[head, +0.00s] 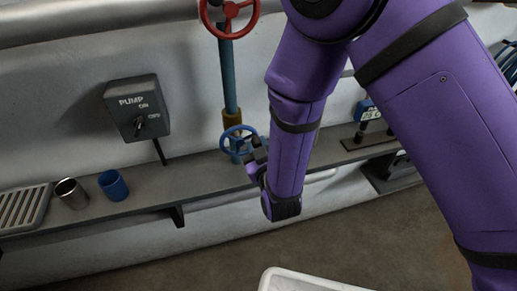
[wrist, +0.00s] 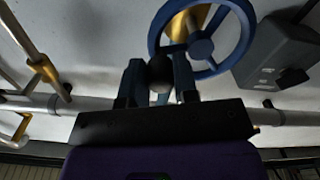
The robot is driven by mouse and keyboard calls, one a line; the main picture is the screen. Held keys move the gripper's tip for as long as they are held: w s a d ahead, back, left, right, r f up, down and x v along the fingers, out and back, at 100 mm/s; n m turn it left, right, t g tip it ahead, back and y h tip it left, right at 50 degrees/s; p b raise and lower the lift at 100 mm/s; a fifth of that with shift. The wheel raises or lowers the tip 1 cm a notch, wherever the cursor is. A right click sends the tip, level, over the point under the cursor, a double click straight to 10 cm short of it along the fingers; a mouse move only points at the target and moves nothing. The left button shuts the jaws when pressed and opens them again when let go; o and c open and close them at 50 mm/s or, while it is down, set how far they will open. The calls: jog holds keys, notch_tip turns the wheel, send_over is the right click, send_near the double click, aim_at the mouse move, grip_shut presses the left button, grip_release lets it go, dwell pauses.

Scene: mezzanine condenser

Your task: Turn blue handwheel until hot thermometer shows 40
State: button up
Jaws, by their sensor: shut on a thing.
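The blue handwheel (head: 236,140) sits low on a blue vertical pipe, just above the shelf, in the head view. In the wrist view the blue handwheel (wrist: 238,38) fills the top middle, with its spokes and hub showing. My gripper (head: 256,156) is at the wheel's right side in the head view. In the wrist view its two fingers (wrist: 160,75) stand on either side of a dark round knob at the wheel's lower left rim, shut on it. A thermometer reading cannot be made out; a small blue device with a display (head: 368,112) is partly hidden behind my arm.
A red handwheel (head: 230,14) is higher on the same pipe. A grey pump switch box (head: 137,107) is on the wall to the left. A metal cup (head: 71,193), a blue cup (head: 113,185) and a drain grate (head: 22,208) are on the shelf (head: 185,182). A white bin (head: 300,281) is below.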

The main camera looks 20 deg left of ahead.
jog(key=n, duration=0.2)
jog(key=r+n, duration=0.1)
jog(key=a+r+n, duration=0.1)
jog(key=n, duration=0.1)
jog(key=shift+s+n, duration=0.3)
jog(key=shift+s+a+r+n, duration=0.15)
jog(key=shift+a+n, duration=0.1)
jog(key=shift+n, duration=0.7)
jog(key=shift+s+a+r+n, duration=0.15)
jog(key=shift+a+r+n, duration=0.1)
jog(key=shift+n, duration=0.75)
jog(key=shift+s+a+r+n, duration=0.15)
jog(key=shift+a+n, duration=0.1)
jog(key=shift+n, duration=0.7)
jog(key=o, duration=0.9)
send_near(244, 131)
jog(key=v, duration=0.4)
jog(key=shift+s+d, duration=0.1)
jog(key=shift+s, duration=0.3)
